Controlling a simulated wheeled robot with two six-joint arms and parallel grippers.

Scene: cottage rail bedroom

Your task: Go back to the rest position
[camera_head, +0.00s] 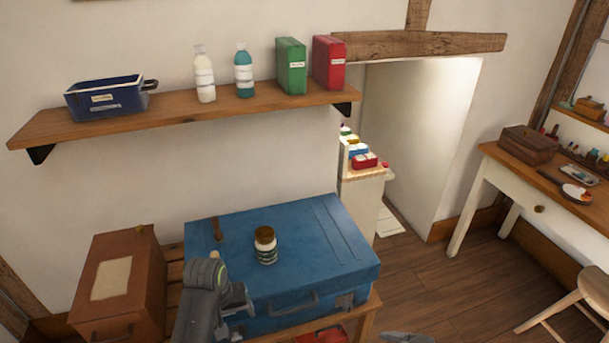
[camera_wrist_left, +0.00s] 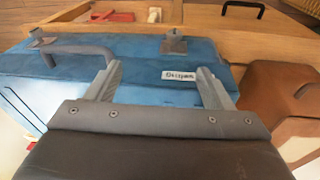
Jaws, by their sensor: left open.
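My left gripper (camera_head: 238,303) is open and empty at the front left of the blue suitcase (camera_head: 330,240). In the left wrist view its two fingers (camera_wrist_left: 160,88) stand apart with nothing between them, over the suitcase's side (camera_wrist_left: 60,85) with its handle and label. I cannot tell whether the fingers touch the case. A small jar (camera_head: 266,246) with a brown lid and patterned label stands upright on the suitcase lid, behind and right of the gripper.
A brown case (camera_head: 150,290) stands left of my left arm. Above, a wall shelf (camera_head: 180,112) holds a blue bin (camera_head: 105,103), two bottles and a green and a red box. A desk (camera_head: 500,170) and stool (camera_head: 570,305) stand right. Floor (camera_head: 450,280) between is mostly clear.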

